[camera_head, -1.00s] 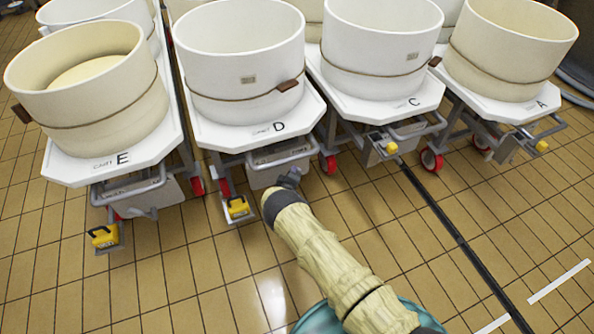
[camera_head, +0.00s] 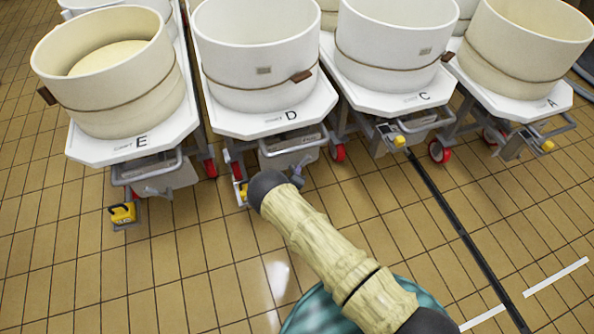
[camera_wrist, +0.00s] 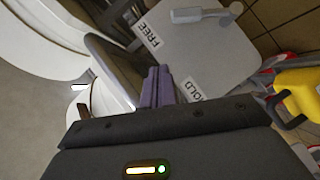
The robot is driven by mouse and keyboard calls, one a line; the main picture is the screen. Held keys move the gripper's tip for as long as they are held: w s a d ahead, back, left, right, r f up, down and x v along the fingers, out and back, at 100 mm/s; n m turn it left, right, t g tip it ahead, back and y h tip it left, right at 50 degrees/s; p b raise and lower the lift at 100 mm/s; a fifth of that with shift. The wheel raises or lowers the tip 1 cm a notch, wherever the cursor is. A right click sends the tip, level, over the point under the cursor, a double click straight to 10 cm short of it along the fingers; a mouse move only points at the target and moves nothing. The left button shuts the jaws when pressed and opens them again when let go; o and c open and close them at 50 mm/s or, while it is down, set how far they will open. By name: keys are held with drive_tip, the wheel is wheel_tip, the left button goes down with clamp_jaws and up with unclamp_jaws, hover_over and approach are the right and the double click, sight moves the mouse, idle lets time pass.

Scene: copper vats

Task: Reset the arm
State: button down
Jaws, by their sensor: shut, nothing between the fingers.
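My gripper (camera_head: 297,175) is at the front of cart D (camera_head: 262,122), close to the grey box (camera_head: 290,147) under its front handle. In the wrist view my gripper's purple-grey fingers (camera_wrist: 157,88) are together with nothing between them. Beyond them is a grey panel (camera_wrist: 200,50) with labels reading FREE and HOLD and a light grey lever (camera_wrist: 200,14) near the top. I cannot tell whether the fingers touch the panel. My arm partly hides the yellow pedal (camera_head: 244,191) of cart D.
Cart E (camera_head: 120,150) stands left, carts C (camera_head: 400,100) and A (camera_head: 530,103) right, all bearing large vats. A yellow pedal (camera_head: 122,213) sits low before cart E. A dark floor channel (camera_head: 450,215) runs at the right. The tiled floor (camera_head: 80,280) in front is clear.

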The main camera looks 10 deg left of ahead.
drive_tip(key=w+d+r+m+g+h, duration=0.25)
drive_tip(key=d+r+h, duration=0.25)
drive_tip(key=d+r, duration=0.3)
drive_tip(key=s+d+r+m+g+h, duration=0.2)
drive_tip(key=s+d+r+m+g, duration=0.25)
drive_tip(key=d+r, duration=0.45)
drive_tip(key=s+d+r+m+g+h, duration=0.1)
drive_tip(key=s+d+r+m+g, duration=0.35)
drive_tip(key=d, duration=0.65)
drive_tip(key=s+d+r+m+y, duration=0.2)
drive_tip(key=s+r+y, duration=0.6)
drive_tip(key=s+r, duration=0.95)
wheel_tip(320, 180, up, 24)
drive_tip(key=s+p, duration=0.1)
drive_tip(key=p, duration=2.4)
drive_tip(key=shift+d+r+g, duration=0.2)
drive_tip(key=shift+g, duration=0.25)
